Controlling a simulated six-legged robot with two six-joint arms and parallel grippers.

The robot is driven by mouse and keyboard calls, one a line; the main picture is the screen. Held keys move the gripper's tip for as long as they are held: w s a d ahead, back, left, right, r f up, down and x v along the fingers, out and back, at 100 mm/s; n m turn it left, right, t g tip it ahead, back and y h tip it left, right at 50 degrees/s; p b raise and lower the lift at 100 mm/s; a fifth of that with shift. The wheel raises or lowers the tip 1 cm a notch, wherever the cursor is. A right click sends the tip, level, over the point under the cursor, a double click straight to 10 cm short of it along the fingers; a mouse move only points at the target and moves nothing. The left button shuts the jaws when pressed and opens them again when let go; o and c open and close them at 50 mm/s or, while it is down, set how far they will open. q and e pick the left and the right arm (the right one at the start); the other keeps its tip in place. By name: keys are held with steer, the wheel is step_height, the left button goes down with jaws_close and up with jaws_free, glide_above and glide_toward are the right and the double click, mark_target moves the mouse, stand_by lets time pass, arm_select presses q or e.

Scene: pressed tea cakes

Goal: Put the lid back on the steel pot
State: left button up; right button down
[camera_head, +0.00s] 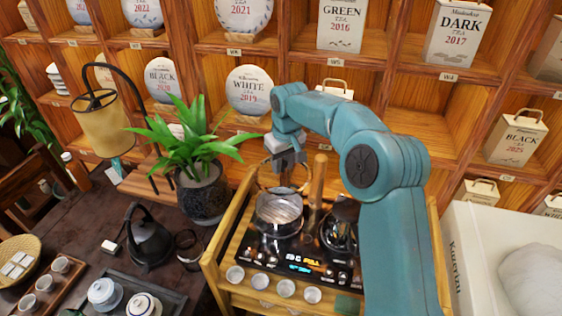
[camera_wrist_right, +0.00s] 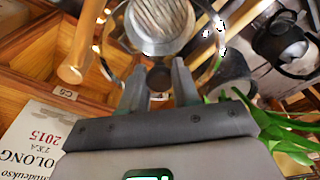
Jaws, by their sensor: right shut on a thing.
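The steel pot (camera_head: 279,226) stands on the left part of a black cooktop. Its top faces up, and its ridged inside (camera_wrist_right: 160,22) shows in the wrist view. My right gripper (camera_head: 287,180) is above the pot, with its fingers shut on the dark knob of the lid (camera_wrist_right: 160,78). The lid looks like clear glass with a thin rim; it also shows in the head view (camera_head: 262,184), apart from the pot and above it. The exact gap is hard to judge. My left gripper is not in view.
The cooktop (camera_head: 296,266) sits in a wooden stand with small cups along its front. A wooden post (camera_head: 318,178) rises close to the lid's right, and a dark kettle (camera_head: 340,238) stands right of the pot. A potted plant (camera_head: 203,190) is at the left; shelves stand behind.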

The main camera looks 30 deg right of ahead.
steer(key=shift+w+d+f, duration=0.1)
steer(key=shift+w+d, duration=0.1)
steer(key=shift+d, duration=0.05)
steer(key=f, duration=0.1)
steer(key=w+f+b, duration=0.1)
steer(key=f, duration=0.1)
steer(key=w+f, duration=0.1)
steer(key=shift+w+a+f+b, duration=0.25)
steer(key=shift+a+f+b, duration=0.1)
steer(key=shift+b, duration=0.05)
arm_select(q)
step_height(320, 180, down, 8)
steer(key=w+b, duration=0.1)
steer(key=b, duration=0.5)
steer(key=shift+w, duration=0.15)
arm_select(e)
step_height(320, 180, down, 9)
steer(key=s, duration=0.1)
stand_by(0.4)
